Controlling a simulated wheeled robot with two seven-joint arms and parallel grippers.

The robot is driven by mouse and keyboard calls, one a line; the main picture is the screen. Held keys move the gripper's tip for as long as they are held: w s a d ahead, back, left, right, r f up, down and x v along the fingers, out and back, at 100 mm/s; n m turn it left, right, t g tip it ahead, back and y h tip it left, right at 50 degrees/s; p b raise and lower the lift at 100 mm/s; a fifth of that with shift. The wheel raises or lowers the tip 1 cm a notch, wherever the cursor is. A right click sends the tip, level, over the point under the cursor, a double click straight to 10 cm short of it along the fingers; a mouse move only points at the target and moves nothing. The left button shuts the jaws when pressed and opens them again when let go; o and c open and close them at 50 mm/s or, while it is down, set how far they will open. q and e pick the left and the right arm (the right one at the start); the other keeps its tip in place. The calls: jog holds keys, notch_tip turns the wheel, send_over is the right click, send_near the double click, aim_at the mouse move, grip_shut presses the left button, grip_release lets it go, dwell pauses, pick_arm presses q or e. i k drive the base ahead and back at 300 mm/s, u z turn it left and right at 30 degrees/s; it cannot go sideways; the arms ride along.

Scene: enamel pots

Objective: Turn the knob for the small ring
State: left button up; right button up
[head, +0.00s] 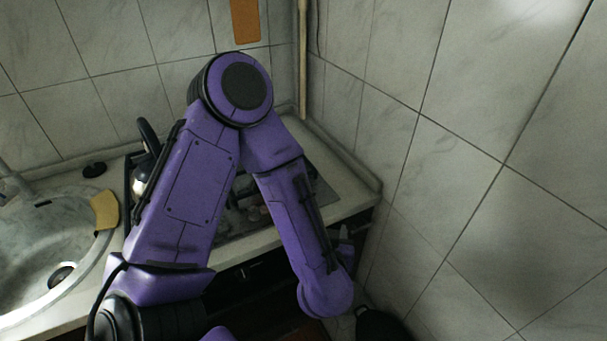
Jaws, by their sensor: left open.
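The hob (325,195) is set in the counter, mostly hidden behind my left arm. Small rounded parts (254,213) show in the gap between the arm links; I cannot tell whether they are knobs or burner parts. The small ring and its knob cannot be made out. My right gripper is out of view.
A sink (25,262) with a yellow cloth (104,209) on its rim is at the left. A dark-handled item (148,137) stands behind my arm. A tiled wall (480,170) closes the right side. A dark rounded object (380,325) is low at the bottom.

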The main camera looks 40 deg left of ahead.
aim_at(255, 216)
jog(key=z, duration=1.55)
jog(key=k, duration=0.65)
jog(key=u, duration=1.65)
